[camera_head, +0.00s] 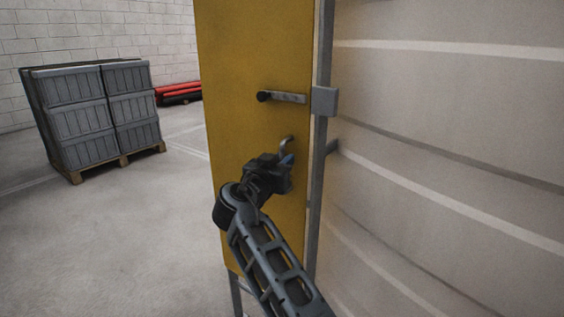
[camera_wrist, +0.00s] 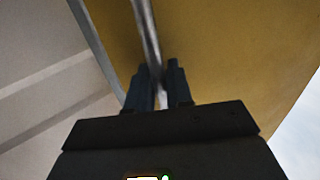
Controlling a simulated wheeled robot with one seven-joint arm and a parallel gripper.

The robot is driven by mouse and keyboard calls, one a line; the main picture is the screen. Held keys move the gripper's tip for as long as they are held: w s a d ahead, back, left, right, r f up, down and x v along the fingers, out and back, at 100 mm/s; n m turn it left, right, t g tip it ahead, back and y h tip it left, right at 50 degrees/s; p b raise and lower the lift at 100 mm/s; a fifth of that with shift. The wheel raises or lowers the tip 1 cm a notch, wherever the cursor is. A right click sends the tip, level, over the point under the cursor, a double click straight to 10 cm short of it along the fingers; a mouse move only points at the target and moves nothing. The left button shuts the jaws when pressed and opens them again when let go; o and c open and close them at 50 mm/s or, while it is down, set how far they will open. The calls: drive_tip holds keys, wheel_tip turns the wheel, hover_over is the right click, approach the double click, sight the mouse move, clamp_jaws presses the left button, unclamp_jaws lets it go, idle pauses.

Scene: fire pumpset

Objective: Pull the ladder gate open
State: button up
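The ladder gate is a tall yellow panel (camera_head: 235,130), upright beside a grey post (camera_head: 321,60); its yellow face also fills much of the wrist view (camera_wrist: 230,60). A small curved metal handle (camera_head: 287,142) sits low on the panel, and it runs as a thin bar in the wrist view (camera_wrist: 147,35). My gripper (camera_head: 287,160) is at the handle's lower part. In the wrist view, my two dark fingers (camera_wrist: 160,82) stand close on either side of the bar and look shut on it. The exact contact is partly hidden.
A horizontal latch bar (camera_head: 287,97) with a black end lies above the handle, reaching a grey block (camera_head: 325,101) on the post. Grey crates on a pallet (camera_head: 95,115) and red pipes (camera_head: 178,92) stand back left. The floor (camera_head: 130,240) left of the gate is clear.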

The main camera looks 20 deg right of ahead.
clamp_jaws()
